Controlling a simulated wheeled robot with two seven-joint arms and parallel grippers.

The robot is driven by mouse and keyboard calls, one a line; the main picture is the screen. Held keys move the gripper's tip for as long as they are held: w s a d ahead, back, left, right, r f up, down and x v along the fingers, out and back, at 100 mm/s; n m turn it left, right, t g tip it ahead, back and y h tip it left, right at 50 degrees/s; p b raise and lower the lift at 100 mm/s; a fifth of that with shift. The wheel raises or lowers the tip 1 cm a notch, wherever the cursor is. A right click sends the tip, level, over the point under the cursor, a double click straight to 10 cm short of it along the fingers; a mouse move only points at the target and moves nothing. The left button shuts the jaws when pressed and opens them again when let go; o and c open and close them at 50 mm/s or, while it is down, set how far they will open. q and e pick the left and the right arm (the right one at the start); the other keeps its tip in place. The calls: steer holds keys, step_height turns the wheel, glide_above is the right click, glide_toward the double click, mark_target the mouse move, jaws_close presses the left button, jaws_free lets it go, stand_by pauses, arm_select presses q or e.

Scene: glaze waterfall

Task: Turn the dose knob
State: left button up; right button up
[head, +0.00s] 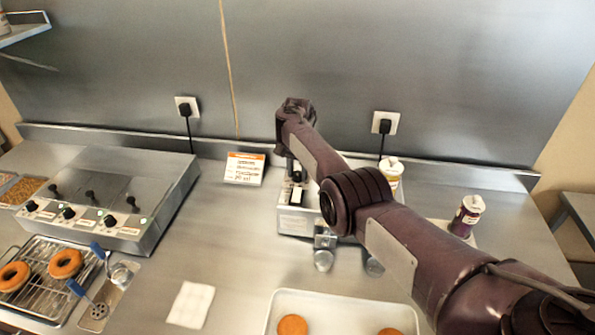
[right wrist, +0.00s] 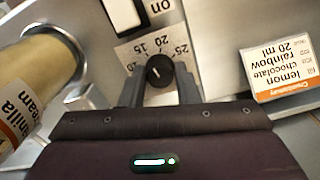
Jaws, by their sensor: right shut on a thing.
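The dose knob (right wrist: 159,69) is a small black round knob with a pale pointer line, on a white dial plate (right wrist: 136,50) marked 15, 20 and 25. My right gripper (right wrist: 161,88) has one finger on each side of the knob and is shut on it. In the head view the metal dosing machine (head: 293,221) stands at the middle of the counter. My left gripper is not in view.
An order card (head: 245,168), reading lemon, chocolate, rainbow, 20 ml in the right wrist view (right wrist: 281,70), stands left of the machine. A vanilla cream container (right wrist: 40,80) is close beside my gripper. A fryer-like unit (head: 120,195), a doughnut rack (head: 40,295) and a tray (head: 345,302) surround the machine.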

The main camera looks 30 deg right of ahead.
mark_target(297, 173)
steer(key=m+b, duration=0.1)
steer(key=m, duration=0.4)
steer(key=shift+m, duration=0.3)
stand_by(0.5)
steer(key=o, duration=1)
steer(key=shift+c, duration=0.2)
steer(key=shift+r+b, duration=0.5)
steer(key=shift+r, duration=3.4)
steer(key=shift+f, duration=0.1)
